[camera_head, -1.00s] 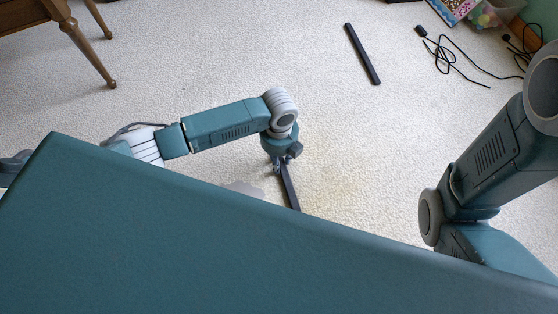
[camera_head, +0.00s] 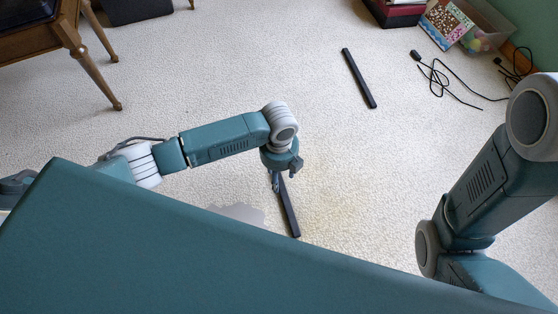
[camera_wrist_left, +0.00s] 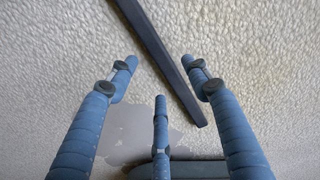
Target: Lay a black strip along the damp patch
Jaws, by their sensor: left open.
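In the left wrist view, the strip (camera_wrist_left: 163,55) runs diagonally between and beyond the open fingers of my left gripper (camera_wrist_left: 160,72), which holds nothing. A flat grey patch (camera_head: 240,213) with a wavy edge lies left of the strip, partly hidden by my teal body; it also shows in the left wrist view (camera_wrist_left: 127,135). A faint yellowish stain (camera_head: 325,200) is right of the strip. A second black strip (camera_head: 358,78) lies farther back. My right gripper is out of sight.
A wooden piece of furniture with turned legs (camera_head: 93,68) stands at the upper left. Black cables (camera_head: 440,78) lie at the upper right, near a clear bin (camera_head: 485,30) and a patterned book or box (camera_head: 446,22). The carpet between is clear.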

